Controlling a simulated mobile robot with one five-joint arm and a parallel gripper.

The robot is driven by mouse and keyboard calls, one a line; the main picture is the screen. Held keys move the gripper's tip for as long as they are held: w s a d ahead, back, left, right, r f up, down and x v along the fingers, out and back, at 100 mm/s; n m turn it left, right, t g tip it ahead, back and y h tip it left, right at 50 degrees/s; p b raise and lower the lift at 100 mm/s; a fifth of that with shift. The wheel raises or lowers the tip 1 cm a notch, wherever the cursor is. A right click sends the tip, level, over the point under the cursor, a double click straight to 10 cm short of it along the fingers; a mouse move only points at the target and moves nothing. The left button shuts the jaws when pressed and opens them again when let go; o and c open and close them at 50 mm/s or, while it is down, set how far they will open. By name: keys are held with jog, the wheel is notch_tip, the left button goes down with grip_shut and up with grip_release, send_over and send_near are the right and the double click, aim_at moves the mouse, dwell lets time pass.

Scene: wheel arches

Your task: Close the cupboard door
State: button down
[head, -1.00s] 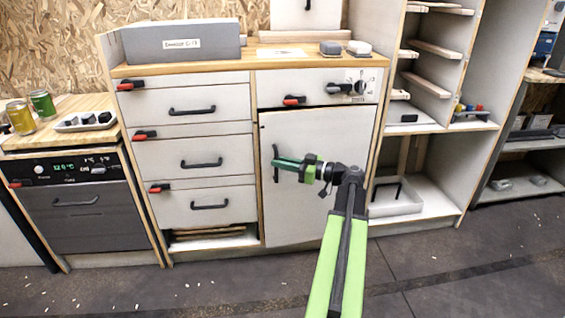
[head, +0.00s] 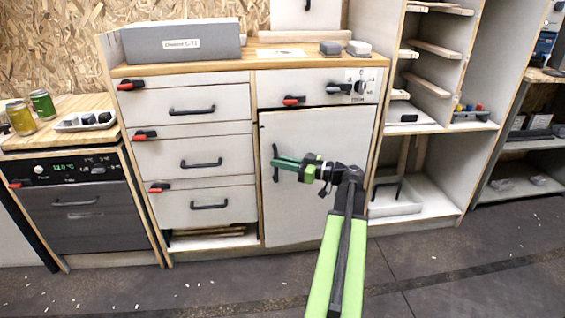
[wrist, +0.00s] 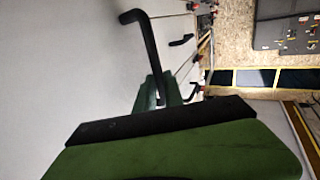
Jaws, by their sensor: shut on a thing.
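The cupboard door (head: 320,205) is the large white panel below the knobbed drawer, right of the drawer stack. It looks close to flush with the frame, with a thin dark gap along its top edge; I cannot tell whether it is fully shut. Its black vertical bar handle (head: 275,152) is near its left edge, and it also shows in the wrist view (wrist: 143,40). My gripper (head: 280,162) has its green fingers at the handle, shut on it. In the wrist view the fingers (wrist: 155,92) meet the lower part of the handle, and the contact is partly hidden.
Drawers with black handles (head: 202,162) stand left of the door, with red-black latches (head: 144,135). A dark oven (head: 75,205) is further left. Open shelves with a white tray (head: 397,205) stand to the right. The floor (head: 200,290) in front is clear except for small scraps.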

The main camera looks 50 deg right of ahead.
jog(key=w+d, duration=0.2)
jog(key=w, duration=0.1)
jog(key=shift+w+r, duration=0.1)
jog(key=c, duration=1.5)
grip_release()
jog(key=shift+o, duration=0.2)
jog(key=v, duration=1.7)
jog(key=shift+s, duration=0.2)
